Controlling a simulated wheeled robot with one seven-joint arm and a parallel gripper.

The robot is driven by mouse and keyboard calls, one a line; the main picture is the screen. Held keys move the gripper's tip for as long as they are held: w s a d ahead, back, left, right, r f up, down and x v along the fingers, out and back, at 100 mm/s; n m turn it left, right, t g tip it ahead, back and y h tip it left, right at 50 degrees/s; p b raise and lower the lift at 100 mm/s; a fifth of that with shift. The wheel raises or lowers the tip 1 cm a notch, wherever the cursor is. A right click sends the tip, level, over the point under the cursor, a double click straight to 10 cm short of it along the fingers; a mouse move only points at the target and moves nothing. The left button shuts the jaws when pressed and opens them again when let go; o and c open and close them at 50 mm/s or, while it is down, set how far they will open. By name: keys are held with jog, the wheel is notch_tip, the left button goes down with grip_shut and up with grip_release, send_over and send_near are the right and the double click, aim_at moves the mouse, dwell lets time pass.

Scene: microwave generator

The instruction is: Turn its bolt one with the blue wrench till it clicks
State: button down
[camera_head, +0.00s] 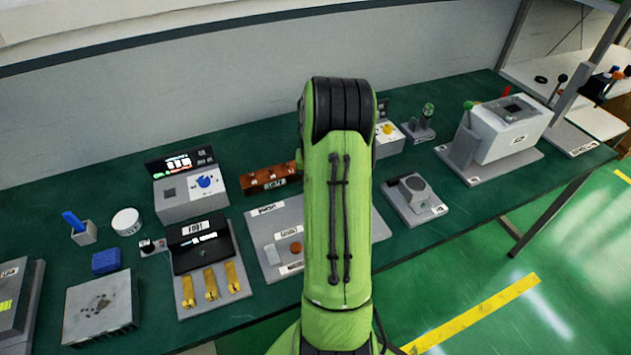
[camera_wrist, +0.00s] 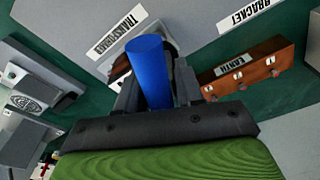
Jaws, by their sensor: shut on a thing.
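In the wrist view my gripper (camera_wrist: 152,88) is shut on a blue cylindrical handle (camera_wrist: 150,68), which I take to be the blue wrench. The handle stands up between the two dark fingers. The wrench's working end is hidden, so I cannot tell whether it sits on a bolt. A grey plate (camera_wrist: 75,22) labelled "TRANSFORMER" lies behind the handle, with a rounded part mostly hidden by it. Bolt one cannot be made out. In the head view my green arm covers the gripper and the work spot.
A brown terminal block (camera_wrist: 250,72) labelled "EARTH" lies close to the right of my gripper; it also shows in the head view (camera_head: 256,186). A grey unit (camera_wrist: 40,88) is at left. The head view shows a blue-handled item (camera_head: 71,219) in a grey holder and a white generator (camera_head: 508,130).

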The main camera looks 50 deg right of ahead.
jog(key=n, duration=0.4)
jog(key=shift+n, duration=0.3)
jog(key=n, duration=0.3)
jog(key=shift+t+y, duration=0.3)
jog(key=shift+y, duration=0.1)
jog(key=n, duration=0.6)
jog(key=shift+n+y+b, duration=0.35)
jog(key=shift+n+y, duration=0.05)
jog(key=m, duration=0.4)
jog(key=shift+m+h, duration=0.3)
jog(key=shift+m, duration=0.1)
jog(key=m, duration=0.4)
jog(key=shift+m+h+b, duration=0.3)
